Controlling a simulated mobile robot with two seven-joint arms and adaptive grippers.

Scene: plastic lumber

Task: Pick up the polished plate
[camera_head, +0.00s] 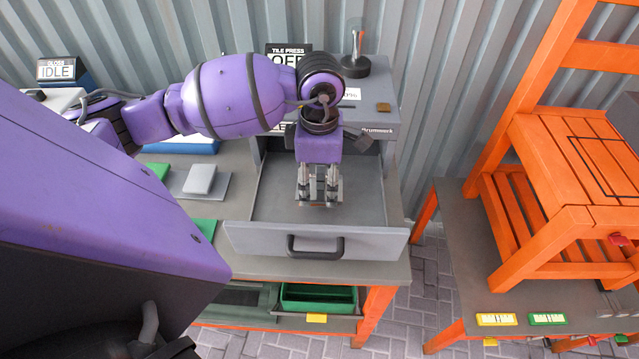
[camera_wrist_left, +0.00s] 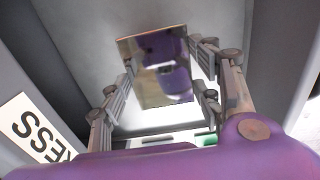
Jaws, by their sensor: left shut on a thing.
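The polished plate is a mirror-like square that reflects purple and grey in the left wrist view (camera_wrist_left: 160,85), set between the fingers. My left gripper (camera_head: 319,188) points down into the open grey drawer (camera_head: 270,200) of the tile press. Its fingers, also in the left wrist view (camera_wrist_left: 163,80), are shut on the plate. In the head view only a thin edge of the plate (camera_head: 322,204) shows at the fingertips. I cannot tell whether the plate touches the drawer floor. My right gripper is not in view.
The drawer's front wall with its dark handle (camera_head: 316,245) faces forward. Left of it, a light block (camera_head: 200,179) lies on a grey plate on the bench. A green bin (camera_head: 318,297) sits below. An orange chair (camera_head: 570,150) stands on a table at the right.

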